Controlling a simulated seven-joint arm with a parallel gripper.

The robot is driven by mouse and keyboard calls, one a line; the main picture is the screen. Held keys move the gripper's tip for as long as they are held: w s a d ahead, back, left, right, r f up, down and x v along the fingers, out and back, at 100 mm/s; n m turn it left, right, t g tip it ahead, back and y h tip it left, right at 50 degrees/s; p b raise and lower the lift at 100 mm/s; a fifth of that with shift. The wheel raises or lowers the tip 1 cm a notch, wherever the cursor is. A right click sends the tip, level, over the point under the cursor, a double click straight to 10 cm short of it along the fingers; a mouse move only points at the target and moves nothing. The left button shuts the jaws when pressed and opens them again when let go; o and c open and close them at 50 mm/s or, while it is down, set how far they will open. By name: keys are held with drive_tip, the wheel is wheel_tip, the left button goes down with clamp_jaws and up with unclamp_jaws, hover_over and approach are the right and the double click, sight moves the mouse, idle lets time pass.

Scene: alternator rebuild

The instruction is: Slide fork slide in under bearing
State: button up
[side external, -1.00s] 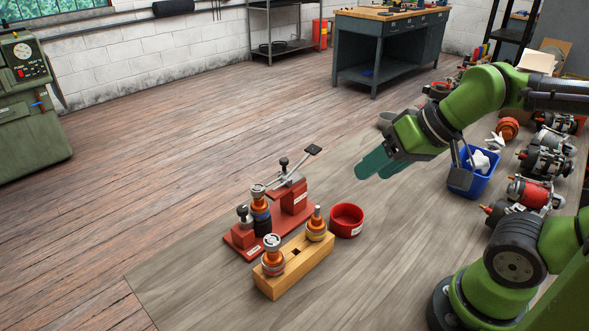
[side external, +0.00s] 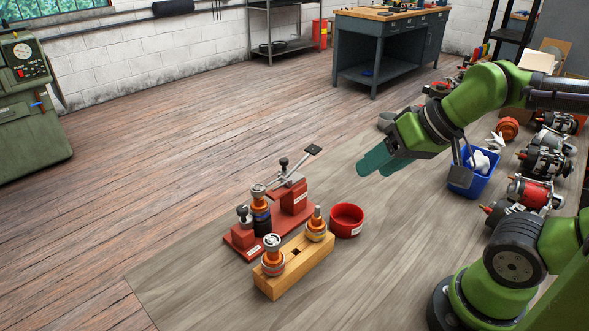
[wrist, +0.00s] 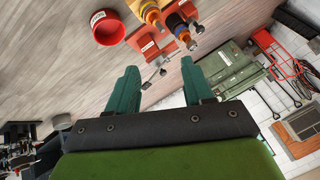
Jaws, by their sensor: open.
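A small dark-knobbed part (side external: 242,212) sits at the fixture's left end and looks like the fork slide. The bearing on the rotor is too small to make out clearly, as is any gap under it.
A wooden block (side external: 308,264) holding two orange-and-metal rotors stands in front of the fixture. A red bowl (side external: 346,219) stands at its right. A blue bin (side external: 472,172) and several alternators lie further right. The floor left of the fixture is clear.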

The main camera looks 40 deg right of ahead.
wheel_tip(320, 180, up, 5)
drive_tip(key=n+g+h, duration=0.2)
drive_tip(key=g, duration=0.5)
hover_over(284, 159)
wheel_tip(284, 159, down, 17)
drive_tip(key=shift+r, duration=0.15)
clamp_jaws()
